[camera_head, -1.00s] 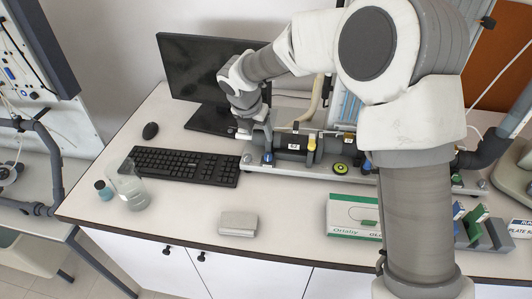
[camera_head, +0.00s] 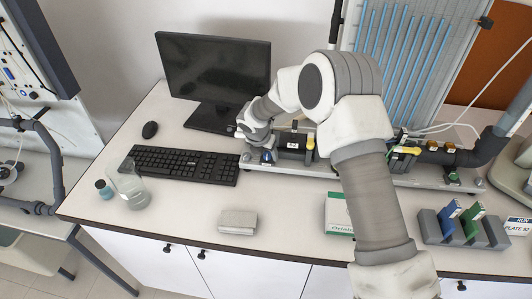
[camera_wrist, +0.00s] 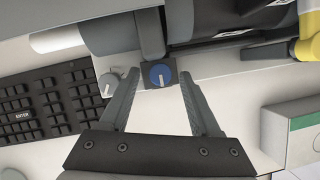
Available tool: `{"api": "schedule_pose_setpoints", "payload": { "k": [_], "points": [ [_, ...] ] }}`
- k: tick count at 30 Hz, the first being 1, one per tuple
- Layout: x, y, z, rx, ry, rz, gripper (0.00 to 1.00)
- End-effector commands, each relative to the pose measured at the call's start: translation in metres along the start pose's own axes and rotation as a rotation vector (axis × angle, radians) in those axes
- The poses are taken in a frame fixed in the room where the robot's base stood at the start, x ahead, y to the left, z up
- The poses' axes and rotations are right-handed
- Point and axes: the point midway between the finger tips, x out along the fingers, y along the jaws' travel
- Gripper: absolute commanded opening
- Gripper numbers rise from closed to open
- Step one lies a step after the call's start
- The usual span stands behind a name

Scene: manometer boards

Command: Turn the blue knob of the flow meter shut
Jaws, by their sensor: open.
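The blue knob (camera_wrist: 160,76) is a round dial with a white pointer mark on a dark square mount, in the upper middle of the wrist view. In the head view the blue knob (camera_head: 267,156) shows small at the left end of the flow meter rig (camera_head: 330,172). My gripper (camera_wrist: 155,85) is open, one finger on each side of the knob. The left fingertip is near the mount's edge; I cannot tell whether either finger touches. In the head view the gripper is mostly hidden behind my wrist.
A grey dial (camera_wrist: 108,84) sits just left of the left finger. The keyboard (camera_head: 180,165) lies left of the rig. A yellow lever (camera_head: 310,142) stands to its right.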

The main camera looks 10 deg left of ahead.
Motion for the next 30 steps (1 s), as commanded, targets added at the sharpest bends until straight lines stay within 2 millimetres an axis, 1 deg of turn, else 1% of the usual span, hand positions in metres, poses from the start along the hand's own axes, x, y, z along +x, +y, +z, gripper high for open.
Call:
{"api": "schedule_pose_setpoints", "payload": {
  "k": [6, 7, 11, 12, 14, 15, 17, 23, 30],
  "points": [
    [0.0003, 0.0, 0.0, 0.0, 0.0, 0.0, 0.64],
    [0.0003, 0.0, 0.0, 0.0, 0.0, 0.0, 0.6],
    [0.0002, 0.0, 0.0, 0.0, 0.0, 0.0, 0.37],
    [0.0002, -0.0001, 0.0, 0.0, 0.0, 0.0, 0.3],
    [0.0001, -0.0001, 0.0, 0.0, 0.0, 0.0, 0.19],
    [0.0001, -0.0001, 0.0, 0.0, 0.0, 0.0, 0.12],
    [0.0001, -0.0001, 0.0, 0.0, 0.0, 0.0, 0.01],
    [0.0004, 0.0001, -0.0001, 0.004, 0.0, -0.002, 0.0],
    [0.0016, 0.0019, -0.0002, 0.118, -0.001, -0.049, 0.0]
  ]
}}
